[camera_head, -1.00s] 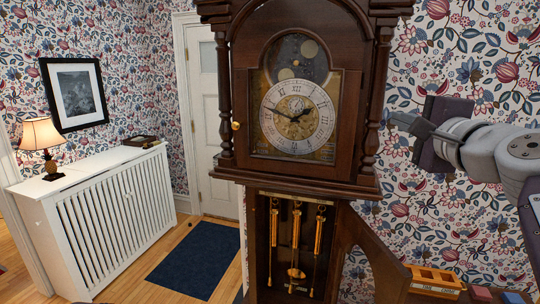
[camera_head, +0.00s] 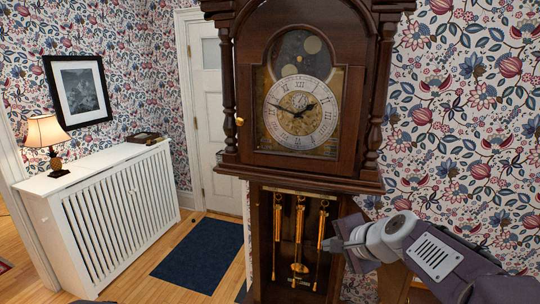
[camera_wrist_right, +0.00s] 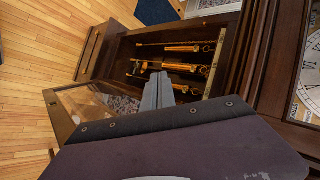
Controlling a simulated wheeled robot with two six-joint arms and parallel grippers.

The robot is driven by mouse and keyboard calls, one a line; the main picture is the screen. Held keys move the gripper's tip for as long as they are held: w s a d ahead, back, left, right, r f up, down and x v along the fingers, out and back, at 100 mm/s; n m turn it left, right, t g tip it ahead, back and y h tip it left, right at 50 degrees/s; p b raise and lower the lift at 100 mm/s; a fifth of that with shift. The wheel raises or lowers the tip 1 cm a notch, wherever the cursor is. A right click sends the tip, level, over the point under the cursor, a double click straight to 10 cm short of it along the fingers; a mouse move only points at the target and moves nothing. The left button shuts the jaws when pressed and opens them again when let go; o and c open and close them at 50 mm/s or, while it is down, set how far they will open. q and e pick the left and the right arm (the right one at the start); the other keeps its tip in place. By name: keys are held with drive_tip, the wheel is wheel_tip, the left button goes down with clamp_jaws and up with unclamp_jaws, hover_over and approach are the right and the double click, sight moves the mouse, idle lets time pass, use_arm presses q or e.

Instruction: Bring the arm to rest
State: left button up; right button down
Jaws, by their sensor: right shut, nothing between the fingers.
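My right gripper (camera_head: 332,244) is in front of the lower right part of the tall dark wooden clock (camera_head: 228,165). Its fingers point left toward the open lower case, and it holds nothing. In the right wrist view its two grey fingers (camera_wrist_right: 158,92) are together, with the clock's open case behind them. Whether the fingertips touch anything is hard to tell, but no contact shows. My left gripper is in neither view.
Brass weights (camera_head: 300,222) hang inside the clock's open lower case. In the right wrist view, the open glazed door (camera_wrist_right: 98,100) lies close to my gripper. A white radiator cover (camera_head: 120,205) with a lamp (camera_head: 46,132) stands left. A blue mat (camera_head: 199,256) lies on open floor.

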drive_tip(key=s+a+f+n+g+h, duration=0.1)
drive_tip(key=s+f+n+g, duration=0.1)
drive_tip(key=s+f, duration=0.35)
drive_tip(key=s+f+n+g, duration=0.2)
drive_tip(key=s+f, duration=0.1)
drive_tip(key=f, duration=0.6)
drive_tip(key=s+d+f+n+g+h, duration=0.2)
drive_tip(key=s+d+f+n+g, duration=0.1)
drive_tip(key=s+f+n, duration=0.5)
drive_tip(key=s+d+f, duration=0.1)
drive_tip(key=s, duration=0.2)
drive_tip(key=shift+s+n+g, duration=0.3)
drive_tip(key=shift+s+g, duration=0.05)
drive_tip(key=shift+g, duration=0.05)
